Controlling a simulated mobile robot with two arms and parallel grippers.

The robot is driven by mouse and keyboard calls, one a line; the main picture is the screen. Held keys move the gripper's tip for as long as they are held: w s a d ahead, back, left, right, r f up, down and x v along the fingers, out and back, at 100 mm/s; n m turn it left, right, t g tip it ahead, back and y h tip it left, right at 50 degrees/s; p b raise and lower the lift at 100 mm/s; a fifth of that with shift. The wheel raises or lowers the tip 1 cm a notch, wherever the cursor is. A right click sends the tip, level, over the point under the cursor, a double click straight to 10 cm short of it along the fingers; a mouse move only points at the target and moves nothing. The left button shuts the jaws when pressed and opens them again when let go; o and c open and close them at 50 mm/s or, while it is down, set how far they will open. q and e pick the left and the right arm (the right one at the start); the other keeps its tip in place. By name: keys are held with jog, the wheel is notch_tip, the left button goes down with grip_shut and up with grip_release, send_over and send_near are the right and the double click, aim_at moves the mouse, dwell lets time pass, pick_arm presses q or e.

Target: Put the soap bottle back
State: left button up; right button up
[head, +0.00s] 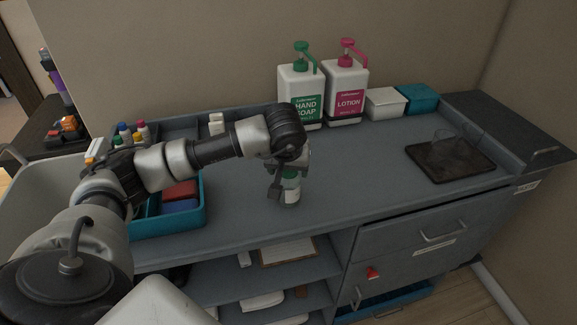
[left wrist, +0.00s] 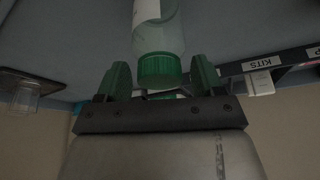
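A small clear bottle with a white label (head: 291,190) and a green cap (left wrist: 160,69) stands upright on the grey vanity top, below my left gripper (head: 288,172). My left gripper points down over it. In the left wrist view, the green fingers (left wrist: 161,78) are on either side of the cap, with a narrow gap showing on each side. The gripper partly hides the bottle's top in the head view. A large white hand soap pump bottle (head: 300,92) with a green pump stands at the back by the wall. My right gripper is out of view.
A white and pink lotion pump (head: 346,92), a white box (head: 384,103) and a teal box (head: 416,98) line the back. A dark tray (head: 450,161) lies at right. A teal bin (head: 168,227) with red and blue items is at left.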

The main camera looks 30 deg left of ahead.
pick_arm(q)
jog(key=shift+r, duration=0.2)
jog(key=b+v, duration=0.1)
jog(key=v, duration=1.1)
jog(key=shift+b, duration=0.35)
jog(key=shift+d, duration=0.1)
